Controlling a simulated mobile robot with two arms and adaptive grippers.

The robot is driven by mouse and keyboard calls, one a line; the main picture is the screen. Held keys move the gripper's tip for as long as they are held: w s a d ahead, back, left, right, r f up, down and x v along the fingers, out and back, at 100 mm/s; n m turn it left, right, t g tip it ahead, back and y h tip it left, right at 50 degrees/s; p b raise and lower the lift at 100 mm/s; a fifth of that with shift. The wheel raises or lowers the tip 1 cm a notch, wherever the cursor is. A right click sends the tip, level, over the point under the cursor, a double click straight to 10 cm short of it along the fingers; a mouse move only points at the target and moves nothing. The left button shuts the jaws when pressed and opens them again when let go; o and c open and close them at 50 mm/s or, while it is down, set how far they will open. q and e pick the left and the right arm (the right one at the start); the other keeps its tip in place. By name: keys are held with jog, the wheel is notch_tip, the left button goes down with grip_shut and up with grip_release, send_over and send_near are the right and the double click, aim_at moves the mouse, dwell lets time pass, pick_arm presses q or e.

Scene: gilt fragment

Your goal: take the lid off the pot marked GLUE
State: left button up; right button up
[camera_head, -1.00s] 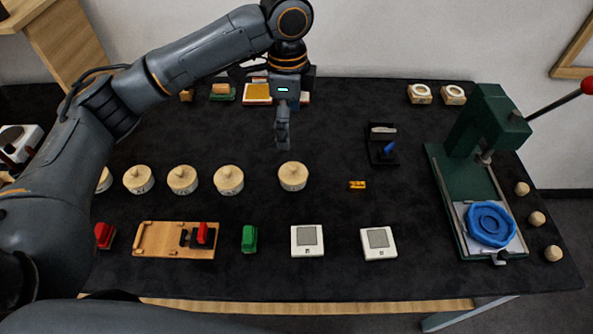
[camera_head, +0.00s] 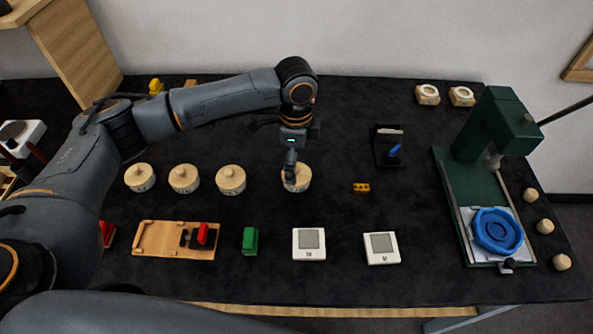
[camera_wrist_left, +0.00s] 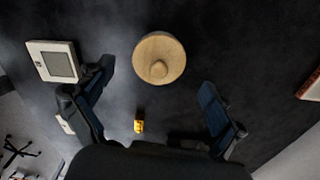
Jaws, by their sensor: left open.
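Several round, pale wooden lidded pots stand in a row on the dark table, including the left pot (camera_head: 139,178), a second pot (camera_head: 184,179) and a third pot (camera_head: 230,180). The rightmost pot (camera_head: 301,184) stands apart from them. Their marks are too small to read, so I cannot tell which says GLUE. My left gripper (camera_head: 290,172) is over the rightmost pot and partly hides its lid. In the left wrist view its fingers (camera_wrist_left: 152,106) are spread wide and empty. A knobbed round lid (camera_wrist_left: 160,58) lies ahead of them, apart from both fingers. My right gripper is out of view.
A small yellow piece (camera_head: 361,188) lies right of the rightmost pot. A black stand (camera_head: 380,158) is behind it. White square pads (camera_head: 309,244) and a green block (camera_head: 250,240) are in front. A green press (camera_head: 490,130) stands at right.

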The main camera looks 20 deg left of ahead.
pick_arm(q)
jog(key=shift+f, duration=1.55)
jog(key=shift+s, duration=0.1)
jog(key=c, duration=1.2)
jog(key=shift+s+r, duration=0.1)
jog(key=shift+s, duration=0.2)
jog(key=c, duration=0.5)
jog(key=shift+c, duration=0.5)
